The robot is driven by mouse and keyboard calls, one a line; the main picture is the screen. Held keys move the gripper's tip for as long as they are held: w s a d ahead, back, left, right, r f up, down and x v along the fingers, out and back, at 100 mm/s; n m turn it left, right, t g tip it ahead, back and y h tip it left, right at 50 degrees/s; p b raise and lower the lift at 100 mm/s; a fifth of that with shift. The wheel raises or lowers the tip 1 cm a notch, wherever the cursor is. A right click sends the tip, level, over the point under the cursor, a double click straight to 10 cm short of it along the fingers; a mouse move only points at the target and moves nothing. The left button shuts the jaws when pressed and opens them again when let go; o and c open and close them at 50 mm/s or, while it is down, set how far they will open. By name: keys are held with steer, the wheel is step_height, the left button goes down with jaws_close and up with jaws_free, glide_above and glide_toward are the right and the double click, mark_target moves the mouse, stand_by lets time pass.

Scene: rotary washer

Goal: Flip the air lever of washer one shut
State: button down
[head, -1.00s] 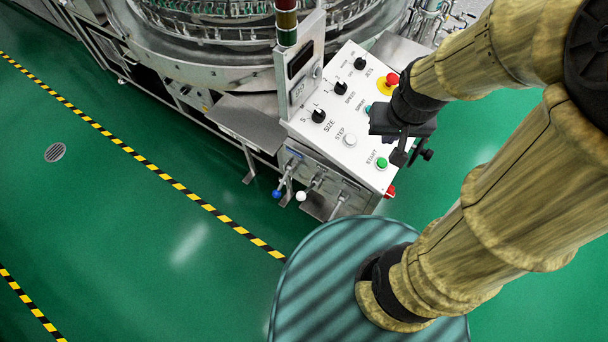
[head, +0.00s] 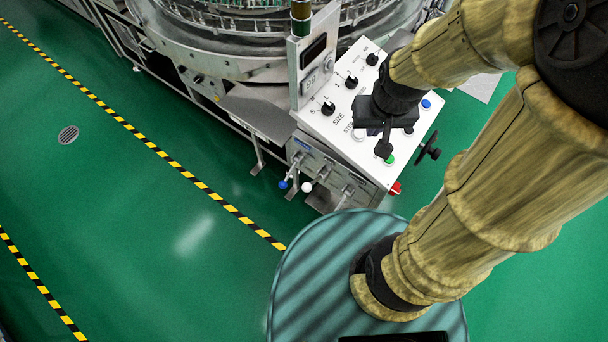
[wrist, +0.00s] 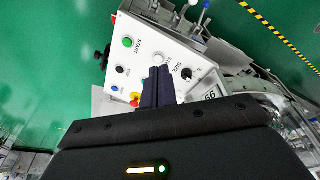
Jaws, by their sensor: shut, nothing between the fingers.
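The washer's control box has a row of levers on its front face, below the sloped panel. One lever has a blue ball end (head: 283,185) and one has a white ball end (head: 307,187). Another handle (head: 346,192) is to their right. I cannot read which is the air lever. The blue end (wrist: 206,4) and a white end (wrist: 193,3) show at the top of the wrist view. My gripper (head: 385,150) is above the lower right of the panel, apart from the levers. Its fingers (wrist: 158,72) are shut and empty, and hide part of the panel.
The white panel (head: 335,125) carries knobs and buttons, including a green start button (wrist: 127,42) close to my fingers. A display post (head: 314,65) rises at the panel's left. A metal shelf (head: 258,112) juts out left of the box. Green floor (head: 170,220) is clear in front.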

steer(key=w+a+f+m+g+b, duration=0.2)
steer(key=w+a+f, duration=0.1)
steer(key=f, duration=0.6)
steer(key=w+a+f+m+g+b, duration=0.1)
steer(key=w+a+f+m+b, duration=0.1)
steer(key=f, duration=0.7)
steer(key=w+a+f+m+g+b, duration=0.1)
steer(key=w+a+f+b, duration=0.3)
steer(key=f, duration=0.5)
steer(key=w+a+g, duration=0.1)
steer(key=a, duration=0.1)
steer(key=shift+w+a+m+g, duration=0.25)
steer(key=shift+a+m+g, duration=0.05)
steer(key=shift+a+m, duration=0.1)
steer(key=shift+f, duration=0.1)
glide_above(312, 184)
steer(key=w, duration=0.1)
step_height(312, 184, down, 10)
steer(key=shift+a+r, duration=0.25)
steer(key=shift+w+f+b, duration=0.1)
steer(key=shift+w+b, duration=0.05)
steer(key=shift+b, duration=0.15)
